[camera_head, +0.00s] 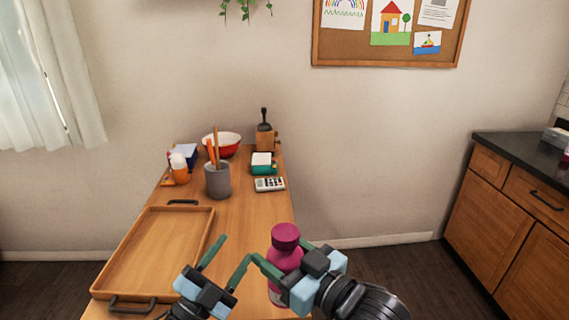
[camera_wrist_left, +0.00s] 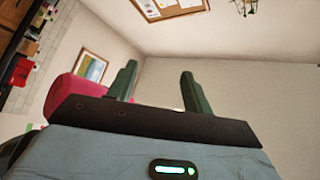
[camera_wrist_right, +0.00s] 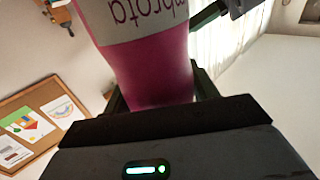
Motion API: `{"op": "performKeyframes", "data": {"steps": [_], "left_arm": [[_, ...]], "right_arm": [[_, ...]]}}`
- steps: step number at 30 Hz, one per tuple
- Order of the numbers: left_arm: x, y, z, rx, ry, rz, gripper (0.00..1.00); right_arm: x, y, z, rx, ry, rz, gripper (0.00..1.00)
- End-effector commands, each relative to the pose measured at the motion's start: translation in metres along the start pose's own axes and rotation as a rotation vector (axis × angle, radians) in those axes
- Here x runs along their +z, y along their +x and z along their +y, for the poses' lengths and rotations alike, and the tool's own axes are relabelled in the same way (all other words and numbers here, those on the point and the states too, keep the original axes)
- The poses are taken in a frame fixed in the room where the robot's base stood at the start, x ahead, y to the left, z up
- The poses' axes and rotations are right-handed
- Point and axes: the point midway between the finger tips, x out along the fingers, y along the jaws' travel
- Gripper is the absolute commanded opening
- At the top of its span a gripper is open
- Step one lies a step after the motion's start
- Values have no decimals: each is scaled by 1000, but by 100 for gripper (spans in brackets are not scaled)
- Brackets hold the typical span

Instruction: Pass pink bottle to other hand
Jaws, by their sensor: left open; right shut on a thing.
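The pink bottle (camera_head: 286,246) has a dark pink cap and a pale label, and stands upright in the head view. My right gripper (camera_head: 276,266) is shut on it from the right; the right wrist view shows the bottle (camera_wrist_right: 150,70) between the fingers, its label lettering upside down. My left gripper (camera_head: 228,262) is open and empty, just left of the bottle, its fingers pointing up and away. In the left wrist view a pink part of the bottle (camera_wrist_left: 75,90) shows behind the left gripper's body, outside its fingers (camera_wrist_left: 160,85).
A wooden tray (camera_head: 150,250) lies on the table's left side. Behind it stand a grey cup with utensils (camera_head: 218,180), a red bowl (camera_head: 222,144), an orange-and-white bottle (camera_head: 179,167), a calculator (camera_head: 270,184) and a grinder (camera_head: 265,135). A counter (camera_head: 520,165) is at the right.

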Motion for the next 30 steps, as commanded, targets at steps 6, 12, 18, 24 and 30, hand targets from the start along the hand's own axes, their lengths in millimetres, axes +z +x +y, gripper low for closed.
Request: {"op": "performKeyframes", "data": {"steps": [6, 12, 18, 24, 30], "left_arm": [[-53, 58, -37, 11, 227, 270, 50], [-103, 95, -62, 31, 434, 502, 50], [-154, 120, -75, 75, 624, 738, 50], [-202, 134, -65, 183, 772, 989, 50], [-240, 135, -37, 392, 880, 1244, 50]], "right_arm": [[0, 0, 0, 0, 0, 1, 35], [0, 0, 0, 0, 0, 1, 35], [0, 0, 0, 0, 0, 1, 35], [0, 0, 0, 0, 0, 1, 35], [0, 0, 0, 0, 0, 1, 35]]}}
